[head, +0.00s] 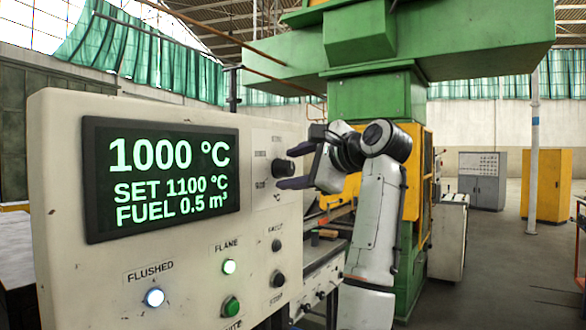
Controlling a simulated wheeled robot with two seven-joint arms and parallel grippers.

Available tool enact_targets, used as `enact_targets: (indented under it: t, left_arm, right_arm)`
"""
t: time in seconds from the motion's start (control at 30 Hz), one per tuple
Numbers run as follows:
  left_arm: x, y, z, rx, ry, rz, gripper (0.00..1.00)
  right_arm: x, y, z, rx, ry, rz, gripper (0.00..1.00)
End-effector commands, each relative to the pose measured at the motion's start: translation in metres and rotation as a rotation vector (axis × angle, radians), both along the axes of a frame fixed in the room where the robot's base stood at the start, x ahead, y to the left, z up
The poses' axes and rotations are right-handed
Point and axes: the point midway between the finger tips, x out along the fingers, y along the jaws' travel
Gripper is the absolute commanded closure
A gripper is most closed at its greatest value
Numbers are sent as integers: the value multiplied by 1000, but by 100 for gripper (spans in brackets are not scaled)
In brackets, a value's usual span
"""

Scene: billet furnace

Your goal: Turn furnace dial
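The beige furnace control panel (65,250) fills the left side. A black dial (283,168) sticks out near its upper right edge, with small markings around it. My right gripper (291,167) is at the dial, reaching in from the right. Its two dark fingers are apart, one above and one below the dial in the picture; I cannot tell whether they touch it. The display (165,172) on the panel reads 1000 °C, SET 1100 °C, FUEL 0.5 m³. My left gripper is not in view.
Below the display are a lit white FLUSHED lamp (154,297), a lit FLAME lamp (229,266), a green button (231,306) and two dark knobs. A large green machine (375,95) stands behind my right arm. Open floor lies at the right, before grey and yellow cabinets.

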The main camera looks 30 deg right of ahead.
Motion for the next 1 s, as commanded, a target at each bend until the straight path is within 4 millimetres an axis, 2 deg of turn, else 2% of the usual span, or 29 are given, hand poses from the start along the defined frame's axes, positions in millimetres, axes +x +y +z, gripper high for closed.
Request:
enact_targets:
  t: [0.27,0.37,0.7,0.83,1.0]
  left_arm:
    - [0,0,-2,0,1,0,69]
    - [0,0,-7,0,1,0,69]
    - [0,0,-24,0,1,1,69]
    - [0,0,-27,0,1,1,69]
    - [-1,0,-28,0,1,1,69]
  right_arm:
    - [-4,0,0,-1,-2,-1,48]
    - [-15,-1,3,-1,-5,-1,48]
    - [-79,-4,14,0,-4,-1,48]
    - [-94,-5,18,0,-3,-1,48]
    - [-101,-5,20,0,-1,0,48]
